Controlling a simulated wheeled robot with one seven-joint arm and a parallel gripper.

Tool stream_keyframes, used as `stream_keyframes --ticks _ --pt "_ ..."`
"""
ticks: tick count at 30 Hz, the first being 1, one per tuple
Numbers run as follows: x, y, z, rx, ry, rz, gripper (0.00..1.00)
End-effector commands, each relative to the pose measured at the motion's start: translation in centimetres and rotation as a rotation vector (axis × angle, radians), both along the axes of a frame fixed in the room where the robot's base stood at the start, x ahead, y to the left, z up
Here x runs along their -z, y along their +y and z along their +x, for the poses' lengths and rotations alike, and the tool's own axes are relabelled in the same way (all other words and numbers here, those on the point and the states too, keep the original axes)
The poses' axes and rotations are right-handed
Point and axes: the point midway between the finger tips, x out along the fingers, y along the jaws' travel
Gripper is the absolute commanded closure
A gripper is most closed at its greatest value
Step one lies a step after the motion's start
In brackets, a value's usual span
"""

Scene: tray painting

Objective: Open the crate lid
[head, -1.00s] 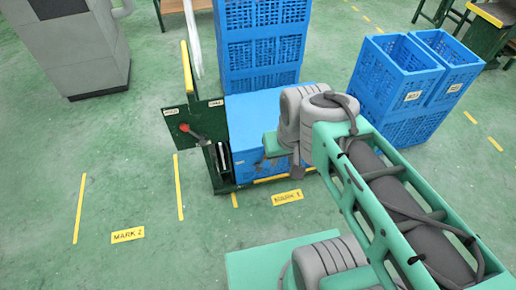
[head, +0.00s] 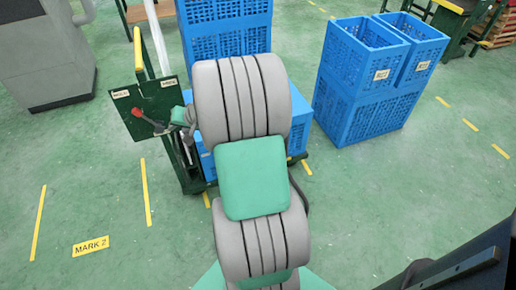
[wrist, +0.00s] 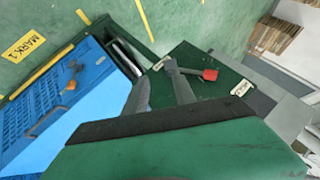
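The blue crate (wrist: 45,115) lies at the left of the wrist view, its lid lying flat with a small grey and orange fitting (wrist: 71,84) on top. In the head view only edges of the blue crate (head: 299,138) show; my arm hides most of it. A dark green panel (head: 152,100) with a red-knobbed lever (head: 137,112) stands at its left. My gripper (wrist: 160,72) is in front of this panel in the wrist view, its two grey fingers apart with nothing seen between them. The red knob (wrist: 210,75) is just right of the fingers. Contact with the lever cannot be told.
Stacked blue crates (head: 225,40) stand behind. More blue crates (head: 370,85) stand to the right on the floor. A grey cabinet (head: 45,55) is at upper left.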

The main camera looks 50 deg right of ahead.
Motion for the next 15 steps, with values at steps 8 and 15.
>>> stream_keyframes --ticks 8,15 --pt "22.8 -26.9 -8.0 0.754 -0.554 0.43 0.68" --pt "25.5 -32.2 -12.7 0.93 -0.726 0.511 0.68"
